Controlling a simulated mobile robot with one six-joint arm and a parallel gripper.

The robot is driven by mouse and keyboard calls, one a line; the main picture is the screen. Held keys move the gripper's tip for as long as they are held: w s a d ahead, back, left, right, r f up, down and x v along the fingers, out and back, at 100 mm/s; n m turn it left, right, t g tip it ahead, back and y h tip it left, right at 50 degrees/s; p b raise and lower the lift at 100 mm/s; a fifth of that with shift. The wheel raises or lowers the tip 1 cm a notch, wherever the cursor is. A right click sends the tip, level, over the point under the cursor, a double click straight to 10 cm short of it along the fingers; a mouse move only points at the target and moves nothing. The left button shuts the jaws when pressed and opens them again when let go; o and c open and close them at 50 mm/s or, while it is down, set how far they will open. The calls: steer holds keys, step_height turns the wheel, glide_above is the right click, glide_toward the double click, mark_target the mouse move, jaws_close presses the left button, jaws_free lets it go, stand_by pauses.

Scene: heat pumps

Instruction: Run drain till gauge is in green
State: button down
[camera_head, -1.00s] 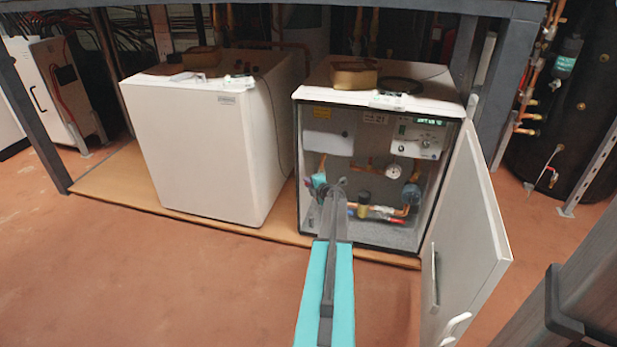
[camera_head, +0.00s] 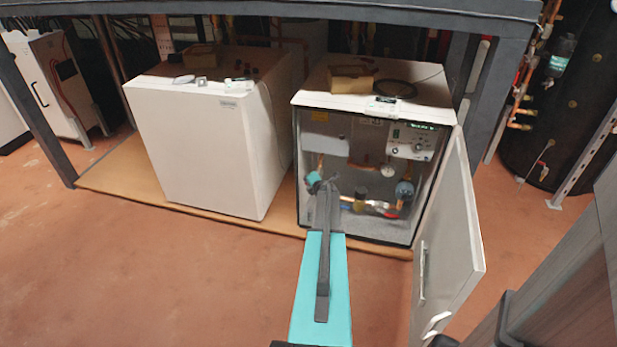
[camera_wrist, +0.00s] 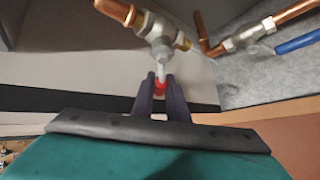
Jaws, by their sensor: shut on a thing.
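My gripper (camera_head: 333,188) reaches into the open heat pump cabinet (camera_head: 303,160). In the wrist view, the fingers of my gripper (camera_wrist: 160,84) are shut on a small red drain handle (camera_wrist: 160,88), just below a silver valve body (camera_wrist: 158,35) with copper pipe. The round white gauge (camera_head: 388,171) sits at the back of the cabinet, right of my gripper. It is too small to read its needle or any green zone. My arm covers part of the cabinet's lower left, and the drain handle is hidden in the head view.
The cabinet door (camera_head: 452,240) stands open on the right, close to my arm. A control panel (camera_head: 412,140) is at the cabinet's upper right. A second, closed white unit (camera_head: 205,150) stands left. The brown floor (camera_head: 180,280) at front left is clear.

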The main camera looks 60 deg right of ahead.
steer(key=shift+s+f+g+p, duration=0.15)
steer(key=shift+g+p, duration=0.25)
steer(key=shift+p, duration=0.95)
steer(key=c, duration=1.7)
jaws_free()
steer(key=shift+c, duration=0.2)
steer(key=p+v, duration=0.1)
steer(key=v, duration=1.2)
steer(key=shift+s+a+r, duration=0.2)
steer(key=shift+a+r, duration=0.05)
